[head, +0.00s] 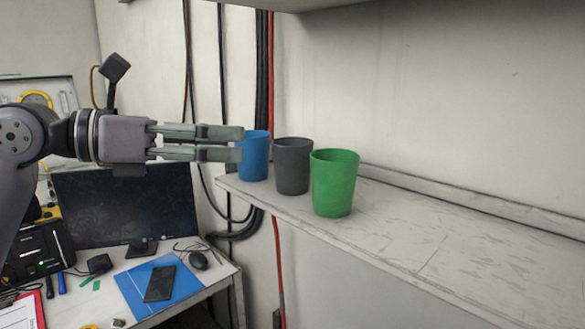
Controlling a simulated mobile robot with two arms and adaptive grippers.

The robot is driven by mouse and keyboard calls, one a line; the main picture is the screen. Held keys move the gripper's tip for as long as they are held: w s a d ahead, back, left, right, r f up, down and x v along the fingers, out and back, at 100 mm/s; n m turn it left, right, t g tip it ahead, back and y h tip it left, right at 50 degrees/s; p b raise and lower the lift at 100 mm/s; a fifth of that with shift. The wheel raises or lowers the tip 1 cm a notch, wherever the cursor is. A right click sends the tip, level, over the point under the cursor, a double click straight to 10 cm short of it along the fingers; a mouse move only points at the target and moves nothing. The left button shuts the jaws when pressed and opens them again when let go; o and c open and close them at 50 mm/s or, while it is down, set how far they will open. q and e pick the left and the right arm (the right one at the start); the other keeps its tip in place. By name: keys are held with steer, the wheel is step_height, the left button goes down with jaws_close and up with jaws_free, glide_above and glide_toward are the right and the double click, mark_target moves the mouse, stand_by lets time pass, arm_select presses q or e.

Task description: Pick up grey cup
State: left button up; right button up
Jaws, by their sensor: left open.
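The grey cup (292,166) stands upright on the shelf, between a blue cup (255,157) on its left and a green cup (334,183) on its right. My left gripper (241,144) comes in from the left, level with the cups' upper part. It is open and empty. Its fingertips overlap the left edge of the blue cup in the head view; I cannot tell whether they touch it. The grey cup is a short way to the right of the fingertips, beyond the blue cup. My right gripper is not in view.
The shelf (440,245) is clear to the right of the green cup. Dark cables and a red one (279,270) run down the wall behind the shelf's left end.

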mark_target(275, 148)
arm_select(q)
steer(key=w+d+f+p, duration=0.1)
steer(key=w+d, duration=0.1)
steer(key=w+d+t+y+p, duration=0.1)
steer(key=w+d+p, duration=0.1)
steer(key=w+d+f+y+p, duration=0.1)
steer(key=w+d, duration=0.1)
steer(key=w, duration=0.1)
steer(key=shift+f, duration=0.3)
steer(key=p+x, duration=0.3)
steer(key=x, duration=0.1)
steer(key=shift+w+d+f+p, duration=0.25)
steer(key=shift+f+p, duration=0.05)
steer(key=shift+p, duration=0.05)
steer(key=shift+w+d+f, duration=0.15)
steer(key=shift+d+f, duration=0.1)
steer(key=shift+a, duration=0.1)
steer(key=shift+c, duration=0.3)
